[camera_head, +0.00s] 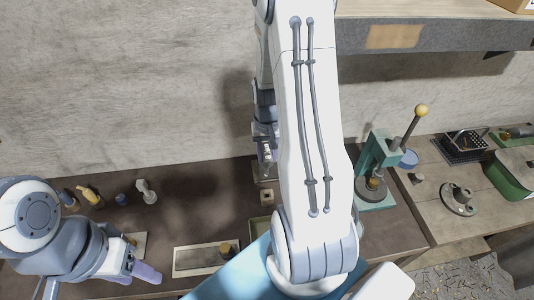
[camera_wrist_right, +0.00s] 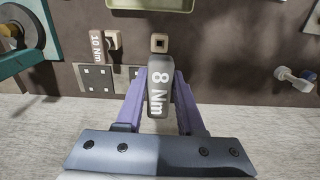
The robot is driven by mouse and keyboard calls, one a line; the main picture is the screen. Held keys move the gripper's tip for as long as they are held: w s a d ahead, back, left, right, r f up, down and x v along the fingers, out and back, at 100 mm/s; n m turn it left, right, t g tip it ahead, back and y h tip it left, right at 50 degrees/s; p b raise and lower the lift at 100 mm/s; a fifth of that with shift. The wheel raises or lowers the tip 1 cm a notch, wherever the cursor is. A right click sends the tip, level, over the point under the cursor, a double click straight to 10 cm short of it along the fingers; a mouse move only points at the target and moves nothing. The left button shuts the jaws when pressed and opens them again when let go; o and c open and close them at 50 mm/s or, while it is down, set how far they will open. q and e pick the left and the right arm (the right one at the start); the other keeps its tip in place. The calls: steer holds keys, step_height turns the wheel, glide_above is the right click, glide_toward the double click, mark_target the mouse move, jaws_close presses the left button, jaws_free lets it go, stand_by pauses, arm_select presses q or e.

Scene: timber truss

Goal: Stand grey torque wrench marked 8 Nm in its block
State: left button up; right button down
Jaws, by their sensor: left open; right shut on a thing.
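The grey torque wrench marked 8 Nm (camera_wrist_right: 159,92) is between the purple fingers of my right gripper (camera_wrist_right: 160,98), which is shut on it. In the head view, my right gripper (camera_head: 266,155) hangs over the back of the bench near the wall. A small beige block with a square hole (camera_wrist_right: 160,42) stands just beyond the wrench in the wrist view. It also shows in the head view (camera_head: 267,195), below my right gripper, and its hole looks empty. The wrench's lower end is hidden. My left gripper (camera_head: 145,272) is open and empty at the front left.
A beige wrench marked 10 Nm (camera_wrist_right: 96,48) is beside another block (camera_wrist_right: 113,40), near a metal plate (camera_wrist_right: 97,80). A green press (camera_head: 378,170) stands to the right. Small items (camera_head: 147,191) stand at the back left.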

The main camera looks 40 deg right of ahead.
step_height(320, 180, down, 11)
steer(key=b, duration=0.8)
steer(key=shift+f+b, duration=0.2)
steer(key=shift+b, duration=0.1)
steer(key=shift+f, duration=0.1)
stand_by(1.0)
steer(key=shift+f+b, duration=1.85)
steer(key=shift+f, duration=0.55)
steer(key=shift+c, duration=2.2)
jaws_free()
step_height(320, 180, up, 10)
steer(key=shift+r+b, duration=0.2)
steer(key=shift+b, duration=0.7)
